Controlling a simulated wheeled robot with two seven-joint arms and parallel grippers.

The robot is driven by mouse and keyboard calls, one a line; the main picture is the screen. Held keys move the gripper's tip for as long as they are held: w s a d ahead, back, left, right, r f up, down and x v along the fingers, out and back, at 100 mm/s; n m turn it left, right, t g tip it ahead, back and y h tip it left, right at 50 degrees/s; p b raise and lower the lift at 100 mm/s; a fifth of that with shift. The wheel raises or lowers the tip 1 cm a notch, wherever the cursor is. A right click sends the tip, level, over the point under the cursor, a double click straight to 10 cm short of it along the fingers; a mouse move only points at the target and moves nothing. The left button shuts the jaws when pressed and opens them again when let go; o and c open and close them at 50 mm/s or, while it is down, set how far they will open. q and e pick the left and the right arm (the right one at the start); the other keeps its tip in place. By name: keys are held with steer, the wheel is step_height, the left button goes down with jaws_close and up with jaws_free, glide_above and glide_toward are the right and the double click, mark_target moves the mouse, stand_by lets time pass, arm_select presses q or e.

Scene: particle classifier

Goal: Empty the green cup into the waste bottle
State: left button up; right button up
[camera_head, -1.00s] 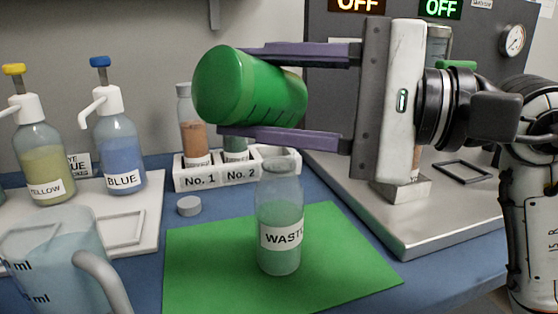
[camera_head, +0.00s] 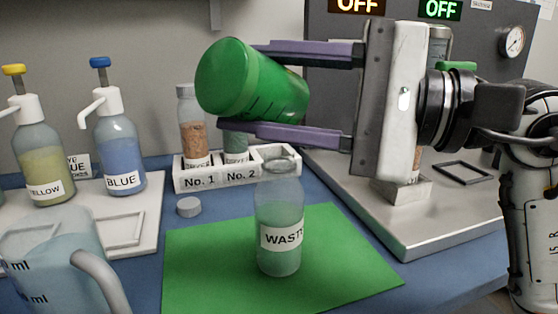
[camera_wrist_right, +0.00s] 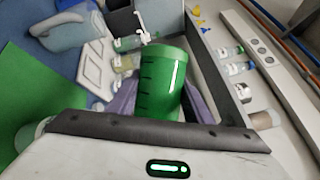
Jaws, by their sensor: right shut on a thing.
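The green cup (camera_head: 265,85) is held in the air by my right gripper (camera_head: 290,90), which is shut around its side with purple fingers above and below it. The cup lies tilted on its side; its wide round end faces left toward the camera and sits higher than its right end. Its contents are hidden. It also shows between the fingers in the right wrist view (camera_wrist_right: 162,85). The clear waste bottle (camera_head: 279,225), labelled WASTE, stands upright on the green mat (camera_head: 215,270), below the cup and apart from it. My left gripper is out of view.
A grey cap (camera_head: 188,207) lies left of the bottle. A white rack (camera_head: 215,182) marked No. 1 and No. 2 holds bottles behind. The yellow (camera_head: 42,160) and blue (camera_head: 120,155) pump bottles and a clear jug (camera_head: 50,265) stand left. A metal platform (camera_head: 420,225) is right.

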steer(key=shift+w+d+r+m, duration=0.1)
steer(key=shift+w+d+m, duration=0.1)
steer(key=shift+m, duration=0.4)
stand_by(0.7)
steer(key=shift+w+d+r+m+y+b, duration=0.1)
steer(key=shift+w+d+m+y+b, duration=0.05)
steer(key=shift+m+y+b, duration=0.3)
stand_by(0.7)
steer(key=shift+w+d+r+m+t, duration=0.1)
steer(key=shift+w+m+t, duration=0.1)
steer(key=shift+m, duration=0.25)
steer(key=shift+w+d+m+t, duration=0.1)
steer(key=shift+m+t, duration=0.1)
steer(key=shift+m, duration=0.2)
stand_by(0.9)
stand_by(0.7)
